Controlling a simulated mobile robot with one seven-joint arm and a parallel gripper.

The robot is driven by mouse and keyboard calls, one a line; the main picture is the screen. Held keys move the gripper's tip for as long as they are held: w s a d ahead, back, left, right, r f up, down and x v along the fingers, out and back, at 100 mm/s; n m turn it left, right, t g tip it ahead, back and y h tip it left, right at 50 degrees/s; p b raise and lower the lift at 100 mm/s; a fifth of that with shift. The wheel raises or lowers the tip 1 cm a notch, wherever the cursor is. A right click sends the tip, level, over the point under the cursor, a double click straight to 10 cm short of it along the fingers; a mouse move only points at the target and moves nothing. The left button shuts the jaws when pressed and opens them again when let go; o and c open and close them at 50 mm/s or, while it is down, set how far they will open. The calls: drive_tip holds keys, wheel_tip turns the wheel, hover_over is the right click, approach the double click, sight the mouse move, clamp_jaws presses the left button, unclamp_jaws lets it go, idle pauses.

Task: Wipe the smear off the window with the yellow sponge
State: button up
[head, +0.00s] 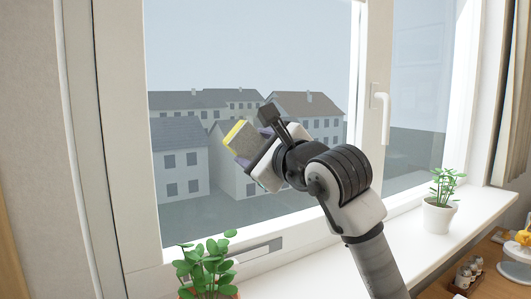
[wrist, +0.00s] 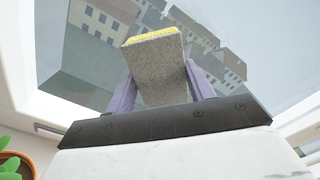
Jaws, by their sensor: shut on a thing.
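The window (head: 250,60) fills the middle of the head view, with grey houses behind its pane. The sponge (head: 237,141) is a block with a grey side and a yellow layer. It also shows in the wrist view (wrist: 157,73), upright between the purple fingers. My gripper (head: 258,143) is shut on the sponge and holds it in front of the pane; its fingers also show in the wrist view (wrist: 160,90). I cannot tell whether the sponge touches the glass. I cannot make out a smear in either view; the arm and gripper hide part of the pane.
A leafy plant (head: 208,266) stands at the lower left, below the pane. Another potted plant (head: 441,203) stands on the white sill (head: 400,238) at the right. The window handle (head: 381,108) sticks out from the frame. Small bottles (head: 468,273) stand at the lower right.

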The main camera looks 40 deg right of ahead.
sight(234, 137)
drive_tip(key=shift+w+a+b, duration=0.25)
drive_tip(key=shift+a+b, duration=0.2)
drive_tip(key=shift+a, duration=0.55)
drive_tip(key=shift+w+a+b, duration=0.25)
drive_tip(key=shift+a+b, duration=0.15)
drive_tip(key=shift+a, duration=0.55)
drive_tip(key=shift+r+p, duration=0.65)
drive_tip(key=shift+r, duration=0.45)
drive_tip(key=s+d+r+p, duration=0.2)
drive_tip(key=d+p, duration=0.1)
drive_tip(key=d, duration=0.7)
drive_tip(key=shift+s+d, duration=0.2)
drive_tip(key=shift+d, duration=0.1)
drive_tip(key=shift+w+a+f+b, duration=0.1)
drive_tip(key=shift+w+a+b, duration=0.3)
drive_tip(key=shift+a, duration=0.55)
drive_tip(key=shift+w+a+f+b, duration=0.15)
drive_tip(key=shift+a+b, duration=0.5)
drive_tip(key=shift+a, duration=0.35)
drive_tip(key=shift+w+a+r+b, duration=0.1)
drive_tip(key=shift+w+a+b, duration=0.3)
drive_tip(key=shift+a, duration=0.55)
drive_tip(key=shift+c, duration=0.2)
drive_tip(key=shift+w+a+b, duration=0.2)
drive_tip(key=shift+a+b, duration=0.5)
drive_tip(key=shift+a, duration=0.55)
drive_tip(key=shift+w+a+b, duration=0.15)
drive_tip(key=shift+a+b, duration=0.5)
drive_tip(key=shift+a, duration=0.55)
drive_tip(key=shift+s, duration=0.15)
